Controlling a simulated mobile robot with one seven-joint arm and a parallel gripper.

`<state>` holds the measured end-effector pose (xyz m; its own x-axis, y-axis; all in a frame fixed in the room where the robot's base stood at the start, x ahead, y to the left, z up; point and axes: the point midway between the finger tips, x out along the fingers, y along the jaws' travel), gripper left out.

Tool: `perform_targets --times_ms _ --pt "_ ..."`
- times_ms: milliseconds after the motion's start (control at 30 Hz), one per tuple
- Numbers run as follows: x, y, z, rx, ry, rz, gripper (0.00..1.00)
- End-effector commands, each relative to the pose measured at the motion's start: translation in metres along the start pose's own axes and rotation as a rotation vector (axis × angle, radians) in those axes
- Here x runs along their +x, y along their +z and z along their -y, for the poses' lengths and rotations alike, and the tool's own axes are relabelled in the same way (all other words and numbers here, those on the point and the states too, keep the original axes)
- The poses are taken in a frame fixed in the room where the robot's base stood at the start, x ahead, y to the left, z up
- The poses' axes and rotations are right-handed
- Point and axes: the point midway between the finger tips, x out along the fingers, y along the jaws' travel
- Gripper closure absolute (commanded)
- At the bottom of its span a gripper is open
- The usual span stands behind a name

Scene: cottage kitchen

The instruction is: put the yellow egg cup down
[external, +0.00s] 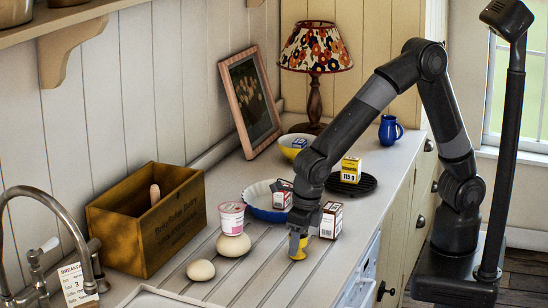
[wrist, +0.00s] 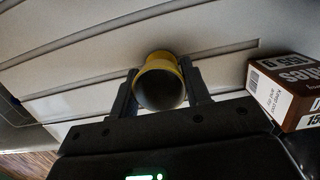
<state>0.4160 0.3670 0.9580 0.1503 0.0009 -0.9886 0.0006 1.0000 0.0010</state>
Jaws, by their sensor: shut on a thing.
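The yellow egg cup (external: 298,252) is between the fingers of my gripper (external: 297,238) in the external view, low over the grooved white counter. In the wrist view the egg cup (wrist: 160,80) shows its round open mouth towards the camera. The two dark fingers of my gripper (wrist: 160,92) are shut on its sides. I cannot tell whether the egg cup touches the counter.
A brown-and-white box (external: 331,220) stands close right of my gripper; it also shows in the wrist view (wrist: 285,92). Left are a pink-lidded tub (external: 232,216) and two pale round things (external: 201,270). A blue dish (external: 262,212) stands behind. The front counter strip is clear.

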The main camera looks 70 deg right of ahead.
Motion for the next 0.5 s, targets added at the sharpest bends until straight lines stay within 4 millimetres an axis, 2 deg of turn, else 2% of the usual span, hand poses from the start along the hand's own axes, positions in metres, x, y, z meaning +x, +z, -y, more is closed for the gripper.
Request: perform_targets --times_ms 67,100,333,500 --pt "0.0028 -0.0006 0.0002 0.0 -0.001 -0.001 0.8" --pt "0.0022 -0.0005 0.0001 0.0 0.0 0.0 0.53" --pt "0.002 -0.0004 0.0001 0.0 0.0 0.0 0.35" --pt "0.0019 -0.0003 0.0002 0.0 0.0 0.0 0.35"
